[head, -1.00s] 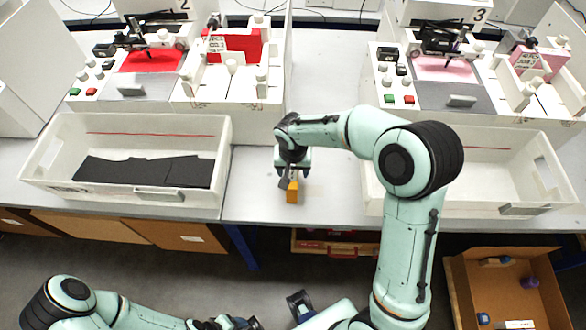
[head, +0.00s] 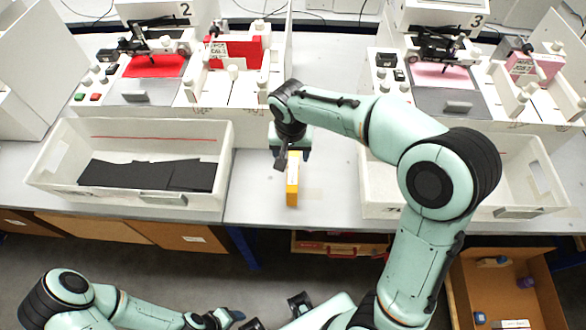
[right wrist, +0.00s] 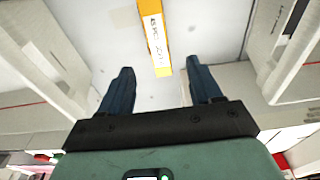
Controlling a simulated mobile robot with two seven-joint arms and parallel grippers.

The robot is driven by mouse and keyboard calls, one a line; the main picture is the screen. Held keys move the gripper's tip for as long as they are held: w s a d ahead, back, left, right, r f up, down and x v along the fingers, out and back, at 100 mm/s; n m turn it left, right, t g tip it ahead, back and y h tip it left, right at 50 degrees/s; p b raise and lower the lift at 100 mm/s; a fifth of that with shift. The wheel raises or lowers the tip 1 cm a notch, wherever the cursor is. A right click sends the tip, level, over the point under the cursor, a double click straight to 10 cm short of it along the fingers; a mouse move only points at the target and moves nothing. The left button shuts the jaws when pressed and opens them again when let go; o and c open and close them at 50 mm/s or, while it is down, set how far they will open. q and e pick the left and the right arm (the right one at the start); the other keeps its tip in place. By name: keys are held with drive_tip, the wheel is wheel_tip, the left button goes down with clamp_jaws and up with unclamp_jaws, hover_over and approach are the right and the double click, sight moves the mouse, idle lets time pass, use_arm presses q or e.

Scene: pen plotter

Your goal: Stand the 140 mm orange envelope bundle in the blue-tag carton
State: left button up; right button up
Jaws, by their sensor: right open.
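The orange envelope bundle (head: 293,188) is a narrow orange block with a white label strip, on the grey bench near its front edge. It also shows in the right wrist view (right wrist: 152,28), beyond the fingertips and roughly in line with the gap between them. My right gripper (head: 291,158) is at the bundle's far end, open, with nothing between its fingers (right wrist: 160,75). My left gripper (head: 236,318) is low at the bottom edge, partly cut off, far from the bundle; its opening is unclear. I cannot make out a blue tag on any carton.
A white tray with black sheets (head: 60,190) stands left of the bundle, and another white tray (head: 530,208) stands right, partly behind my arm. Plotter stations with red (head: 155,66) and pink (head: 440,75) sheets stand behind. A cardboard box (head: 548,290) with small items is at lower right.

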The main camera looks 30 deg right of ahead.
sight(293, 170)
drive_tip(key=f, duration=0.5)
drive_tip(key=w+f, duration=0.1)
drive_tip(key=f, duration=0.2)
drive_tip(key=shift+d+b, duration=0.3)
drive_tip(key=f, duration=0.5)
drive_tip(key=shift+d+f, duration=0.1)
drive_tip(key=shift+d, duration=0.1)
use_arm(q)
drive_tip(key=shift+s+f, duration=0.1)
drive_tip(key=shift+f, duration=0.15)
use_arm(e)
clamp_jaws()
use_arm(q)
drive_tip(key=shift+w+r+p, duration=0.4)
drive_tip(key=shift+r+p, duration=0.1)
drive_tip(key=shift+r, duration=0.15)
drive_tip(key=shift+w+r+p, duration=0.4)
drive_tip(key=shift+r+p, duration=0.1)
drive_tip(key=shift+r, duration=0.15)
use_arm(e)
wheel_tip(293, 170, up, 20)
